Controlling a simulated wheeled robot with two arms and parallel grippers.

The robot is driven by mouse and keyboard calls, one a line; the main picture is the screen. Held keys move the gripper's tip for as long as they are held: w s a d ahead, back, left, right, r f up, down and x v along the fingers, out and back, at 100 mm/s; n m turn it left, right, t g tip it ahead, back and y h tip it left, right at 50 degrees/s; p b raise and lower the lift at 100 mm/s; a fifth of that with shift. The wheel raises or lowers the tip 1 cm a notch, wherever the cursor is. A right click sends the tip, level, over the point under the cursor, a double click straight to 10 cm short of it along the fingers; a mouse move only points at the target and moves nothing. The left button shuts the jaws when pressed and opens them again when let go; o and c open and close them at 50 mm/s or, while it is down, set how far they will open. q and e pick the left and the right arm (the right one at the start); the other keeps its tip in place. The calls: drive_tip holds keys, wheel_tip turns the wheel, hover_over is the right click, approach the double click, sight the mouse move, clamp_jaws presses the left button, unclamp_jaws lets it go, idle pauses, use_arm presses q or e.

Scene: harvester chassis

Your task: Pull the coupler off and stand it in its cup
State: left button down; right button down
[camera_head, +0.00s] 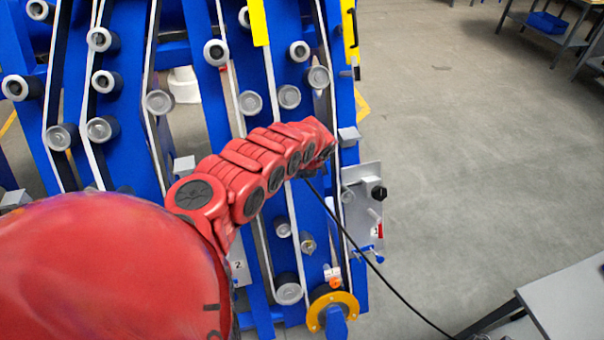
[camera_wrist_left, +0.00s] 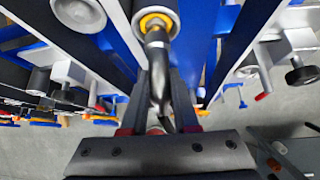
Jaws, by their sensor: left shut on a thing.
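The coupler (camera_wrist_left: 157,45) is a dark cylinder in the left wrist view, with a black hose bending back from it. Its far end meets a round port with a yellow-orange ring (camera_wrist_left: 156,21); I cannot tell whether it is seated or just apart. My left gripper (camera_wrist_left: 160,78) is shut on the coupler, its two dark fingers on either side. In the head view my red left arm reaches to the chassis and mostly hides the left gripper and coupler. The black hose (camera_head: 385,277) runs from there to lower right. I cannot make out the cup. My right gripper is not in view.
The blue chassis (camera_head: 352,90) carries belts and several grey rollers (camera_head: 289,96). A grey bracket with a black knob (camera_head: 378,193) juts out right of the arm. A grey table (camera_head: 575,308) stands at lower right. The floor between is clear.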

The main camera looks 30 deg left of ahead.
sight(304, 179)
use_arm(q)
drive_tip(key=shift+s+d+r+p, duration=0.45)
drive_tip(key=shift+r+p, duration=0.15)
drive_tip(key=shift+p, duration=0.1)
drive_tip(key=shift+s+d+r+p, duration=0.25)
drive_tip(key=shift+s+d+p, duration=0.25)
drive_tip(key=shift+d+p, duration=0.1)
drive_tip(key=shift+f, duration=0.1)
